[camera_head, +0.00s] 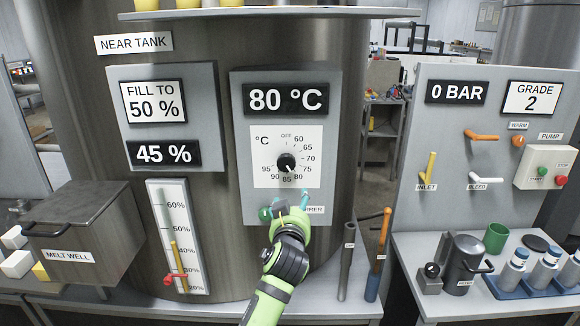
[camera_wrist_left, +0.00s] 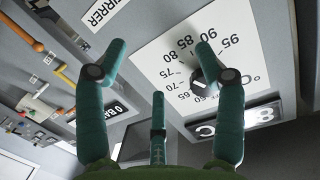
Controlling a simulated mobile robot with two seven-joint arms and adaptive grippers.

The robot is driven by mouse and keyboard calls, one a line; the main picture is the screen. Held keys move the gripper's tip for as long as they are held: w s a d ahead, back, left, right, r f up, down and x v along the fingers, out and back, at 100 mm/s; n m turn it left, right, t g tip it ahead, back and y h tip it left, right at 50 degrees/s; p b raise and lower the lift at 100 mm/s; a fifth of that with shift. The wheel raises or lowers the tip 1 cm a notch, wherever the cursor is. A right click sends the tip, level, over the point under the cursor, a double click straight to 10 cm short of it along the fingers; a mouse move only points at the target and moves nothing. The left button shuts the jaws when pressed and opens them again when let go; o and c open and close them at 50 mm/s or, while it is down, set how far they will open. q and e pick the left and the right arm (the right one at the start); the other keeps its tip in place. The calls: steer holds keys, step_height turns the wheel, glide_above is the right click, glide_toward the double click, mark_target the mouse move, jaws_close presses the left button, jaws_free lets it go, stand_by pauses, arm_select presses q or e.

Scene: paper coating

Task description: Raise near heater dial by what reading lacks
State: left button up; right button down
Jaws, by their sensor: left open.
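The near heater dial (camera_head: 286,162) is a black round knob on a white scale marked OFF and 60 to 95 °C, on the near tank's grey panel (camera_head: 240,205). Its white mark points down and slightly right, around 80 to 85; I cannot read it exactly. The display (camera_head: 288,99) above reads 80 °C. My left gripper (camera_head: 285,208) is open and empty just below the scale, covering part of the stirrer label. In the left wrist view the knob (camera_wrist_left: 205,84) appears close to one green finger; I cannot tell whether they touch.
A second panel shows FILL TO 50 % (camera_head: 154,102) and 45 % (camera_head: 165,154). A level gauge (camera_head: 178,235) with a red-handled pointer stands below. The melt well (camera_head: 75,235) is at left. The valve panel (camera_head: 470,150) and a bench with a pitcher (camera_head: 465,262) are at right.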

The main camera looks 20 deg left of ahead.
arm_select(q)
steer(key=n+t+y, duration=0.1)
steer(key=n, duration=0.1)
glide_toward(286, 166)
steer(key=x, duration=0.4)
steer(key=shift+m, duration=0.3)
steer(key=p+x, duration=0.2)
steer(key=x, duration=0.3)
steer(key=shift+w+r, duration=0.1)
steer(key=shift+w+a, duration=0.25)
steer(key=shift+w, duration=0.45)
arm_select(e)
steer(key=shift+w+a+r, duration=0.15)
steer(key=shift+a+r, duration=0.25)
steer(key=shift+r, duration=0.25)
steer(key=shift+w+a+r, duration=0.1)
steer(key=shift+a+r, duration=0.3)
steer(key=shift+r, duration=0.25)
arm_select(q)
steer(key=c, duration=1.1)
steer(key=shift+c, duration=0.2)
arm_select(e)
steer(key=shift+a, duration=0.1)
